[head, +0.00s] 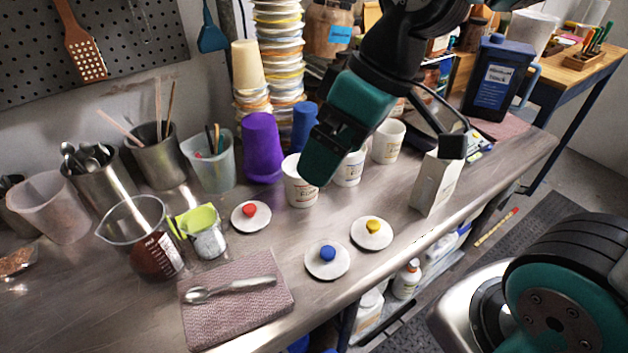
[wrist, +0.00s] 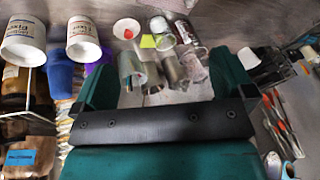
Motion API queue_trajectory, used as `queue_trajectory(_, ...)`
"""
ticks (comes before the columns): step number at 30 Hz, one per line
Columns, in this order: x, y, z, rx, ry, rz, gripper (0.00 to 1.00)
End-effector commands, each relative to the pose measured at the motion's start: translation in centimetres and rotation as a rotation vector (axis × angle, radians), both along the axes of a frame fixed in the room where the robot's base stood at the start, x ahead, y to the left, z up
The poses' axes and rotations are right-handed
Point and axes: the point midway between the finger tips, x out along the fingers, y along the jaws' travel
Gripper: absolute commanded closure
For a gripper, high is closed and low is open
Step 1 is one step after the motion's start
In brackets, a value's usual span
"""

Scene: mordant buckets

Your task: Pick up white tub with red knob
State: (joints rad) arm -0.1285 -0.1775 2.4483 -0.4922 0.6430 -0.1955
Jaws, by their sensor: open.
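A white lid with a red knob (head: 250,214) lies flat on the metal counter; it also shows in the wrist view (wrist: 127,29). Three white printed tubs stand behind the lids: a left tub (head: 300,190), a middle tub (head: 349,170) and a right tub (head: 389,142). The left tub is nearest the red-knobbed lid, and no lid is seen on it. Two tubs show at the wrist view's upper left, one at the edge (wrist: 22,42) and one beside it (wrist: 83,40). My gripper (head: 320,160) is open and empty, in front of part of the left and middle tubs in the head view.
A blue-knobbed lid (head: 327,260) and a yellow-knobbed lid (head: 371,232) lie near the front. A purple cup (head: 262,148) stands left of the tubs, a white carton (head: 436,184) right. A spoon rests on a folded cloth (head: 240,312). A beaker (head: 143,240) stands at left.

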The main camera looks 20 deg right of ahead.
Motion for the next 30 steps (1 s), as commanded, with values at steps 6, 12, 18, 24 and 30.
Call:
queue_trajectory(6,11.8,-5.9,-5.9,0.003,-0.222,0.024,0.00)
queue_trajectory(12,16.2,-9.5,-7.8,-0.024,-0.327,0.045,0.00)
queue_trajectory(18,17.7,-8.2,-10.6,-0.025,-0.330,0.052,0.00)
queue_trajectory(24,19.4,-6.6,-14.5,-0.026,-0.330,0.048,0.00)
queue_trajectory(30,20.6,-5.5,-17.0,-0.027,-0.333,0.047,0.00)
